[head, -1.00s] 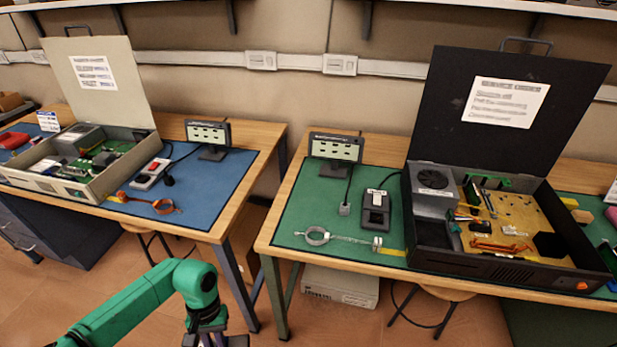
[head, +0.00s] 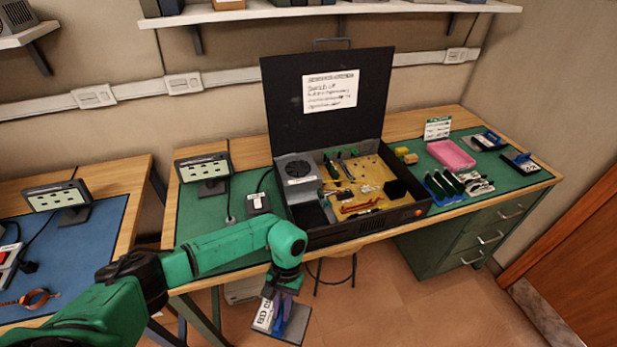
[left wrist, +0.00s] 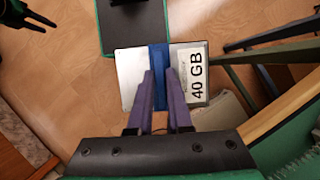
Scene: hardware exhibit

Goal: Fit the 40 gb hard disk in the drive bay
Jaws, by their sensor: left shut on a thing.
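The 40 GB hard disk (left wrist: 190,90) is a silver-grey slab with a blue band across its middle and a white label. My left gripper (left wrist: 160,105) is shut on it at the blue band. In the head view the disk (head: 264,314) hangs in my left gripper (head: 284,300), below and in front of the table edge. The black computer case (head: 340,236) stands on the table with its lid raised. A dark space (head: 314,214), perhaps the drive bay, lies at its front left. A dark shape at the wrist view's top left may be my right gripper (left wrist: 32,14).
A stool is under the table. Floor in front is clear.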

